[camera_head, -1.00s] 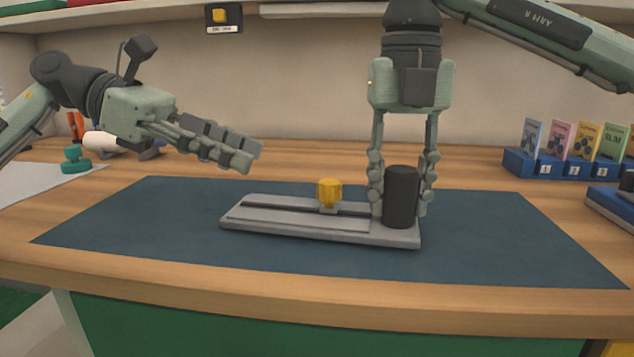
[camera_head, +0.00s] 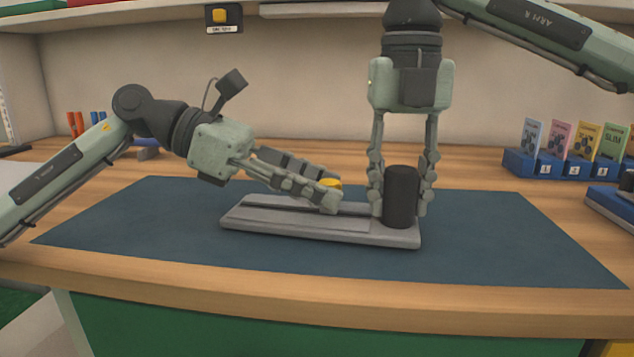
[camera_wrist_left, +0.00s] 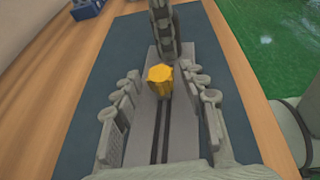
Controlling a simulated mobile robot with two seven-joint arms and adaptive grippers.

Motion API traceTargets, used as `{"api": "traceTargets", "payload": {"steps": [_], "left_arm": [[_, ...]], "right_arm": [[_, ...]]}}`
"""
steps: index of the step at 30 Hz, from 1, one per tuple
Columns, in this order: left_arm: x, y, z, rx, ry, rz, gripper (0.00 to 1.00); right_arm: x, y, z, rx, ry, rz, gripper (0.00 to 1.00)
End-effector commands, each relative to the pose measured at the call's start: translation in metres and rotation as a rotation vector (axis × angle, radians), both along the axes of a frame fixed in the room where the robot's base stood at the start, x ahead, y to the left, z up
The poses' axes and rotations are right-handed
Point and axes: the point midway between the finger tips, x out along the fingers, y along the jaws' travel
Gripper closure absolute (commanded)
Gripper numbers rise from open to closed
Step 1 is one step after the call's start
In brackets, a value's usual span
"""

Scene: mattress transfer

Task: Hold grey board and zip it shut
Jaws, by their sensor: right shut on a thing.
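The grey board (camera_head: 290,222) lies flat on the dark blue mat, with a dark slot along its length. A black cylinder (camera_head: 401,197) stands upright at its right end, and my right gripper (camera_head: 402,200) is shut on it from above. A yellow zip pull (camera_head: 331,183) sits on the slot, mostly hidden behind my left fingers in the head view. My left gripper (camera_head: 325,192) reaches in from the left. In the left wrist view the yellow pull (camera_wrist_left: 159,80) stands between the spread left fingers (camera_wrist_left: 165,100), with gaps on both sides.
The blue mat (camera_head: 150,225) is bare around the board. A blue rack (camera_head: 560,164) of coloured cards stands at the right back. The wooden table's front edge (camera_head: 330,285) runs below the mat.

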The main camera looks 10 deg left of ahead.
Motion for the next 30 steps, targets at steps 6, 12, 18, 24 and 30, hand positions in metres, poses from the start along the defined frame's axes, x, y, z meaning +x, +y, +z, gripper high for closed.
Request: {"api": "traceTargets", "payload": {"steps": [6,12,18,24,30], "left_arm": [[0.000,0.000,0.000,0.000,0.001,0.000,0.83],[0.000,0.001,0.000,0.000,0.001,0.000,1.00],[0.000,0.001,0.000,0.000,0.001,0.002,1.00],[0.005,0.022,-0.001,0.001,0.005,0.010,1.00],[0.010,0.075,-0.002,0.000,0.006,0.010,1.00]], "right_arm": [[0.000,0.000,0.001,0.001,-0.001,0.000,1.00],[0.000,0.000,0.001,0.001,-0.001,0.001,1.00],[0.000,0.000,0.001,0.001,-0.001,0.001,1.00],[0.000,0.000,0.001,0.001,-0.001,0.002,1.00],[-0.001,0.000,0.001,0.001,0.000,0.003,1.00]]}}
